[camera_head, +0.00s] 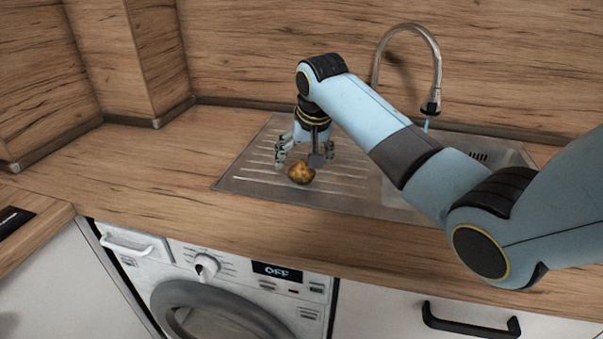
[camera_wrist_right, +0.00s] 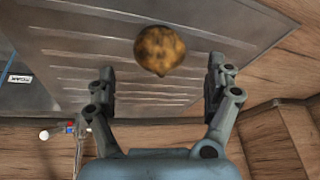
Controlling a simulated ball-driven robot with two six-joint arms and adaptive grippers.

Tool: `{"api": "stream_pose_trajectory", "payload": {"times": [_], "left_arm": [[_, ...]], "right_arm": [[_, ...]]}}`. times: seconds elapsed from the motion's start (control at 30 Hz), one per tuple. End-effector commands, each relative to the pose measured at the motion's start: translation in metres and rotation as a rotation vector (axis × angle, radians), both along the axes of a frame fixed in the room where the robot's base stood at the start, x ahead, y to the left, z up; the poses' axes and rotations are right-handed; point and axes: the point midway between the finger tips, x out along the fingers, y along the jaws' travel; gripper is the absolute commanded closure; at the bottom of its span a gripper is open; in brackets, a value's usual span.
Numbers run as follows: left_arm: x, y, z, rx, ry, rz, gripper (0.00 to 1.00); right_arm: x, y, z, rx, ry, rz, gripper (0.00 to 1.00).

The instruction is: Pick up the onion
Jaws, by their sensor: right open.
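The onion (camera_head: 301,173) is a small brown, round thing on the ribbed metal drainboard (camera_head: 240,183) of the sink in the head view. In the right wrist view the onion (camera_wrist_right: 160,50) shows mottled brown and lies beyond the fingertips, roughly centred between them. My right gripper (camera_head: 303,160) is just above and behind the onion, pointing down. Its fingers also show spread wide apart in the right wrist view (camera_wrist_right: 162,82), with nothing between them. I cannot tell the exact gap from fingers to onion. My left gripper is not in view.
The sink basin (camera_head: 395,192) and a curved tap (camera_head: 437,70) stand right of the drainboard, partly behind my right arm. A wooden splashback (camera_head: 250,50) rises behind. The wooden counter (camera_head: 150,170) left of the drainboard is clear. A washing machine (camera_head: 215,265) sits below the counter.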

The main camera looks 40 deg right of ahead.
Motion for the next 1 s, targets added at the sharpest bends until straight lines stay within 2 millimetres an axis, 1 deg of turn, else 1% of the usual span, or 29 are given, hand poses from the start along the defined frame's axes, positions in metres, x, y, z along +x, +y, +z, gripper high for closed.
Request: {"api": "stream_pose_trajectory", "payload": {"times": [0.1, 0.2, 0.27, 0.37, 0.53, 0.57, 1.0], "left_arm": [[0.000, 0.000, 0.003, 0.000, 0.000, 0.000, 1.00], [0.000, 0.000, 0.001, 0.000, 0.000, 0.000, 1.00], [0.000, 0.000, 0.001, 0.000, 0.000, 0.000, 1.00], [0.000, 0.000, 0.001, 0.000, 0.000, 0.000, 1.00], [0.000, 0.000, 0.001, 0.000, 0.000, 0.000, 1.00], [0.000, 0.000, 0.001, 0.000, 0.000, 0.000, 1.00], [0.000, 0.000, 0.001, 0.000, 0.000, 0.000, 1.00]], "right_arm": [[0.004, -0.001, -0.019, 0.002, 0.005, 0.000, 0.14], [0.010, -0.002, -0.033, 0.001, 0.003, 0.000, 0.14], [0.012, -0.003, -0.039, 0.000, 0.003, 0.001, 0.14], [0.013, -0.003, -0.042, -0.001, 0.000, 0.002, 0.14], [0.013, -0.003, -0.042, -0.001, 0.000, 0.002, 0.14], [0.013, -0.003, -0.042, -0.001, 0.000, 0.002, 0.16], [0.013, -0.003, -0.042, -0.001, 0.001, 0.001, 0.74]]}}
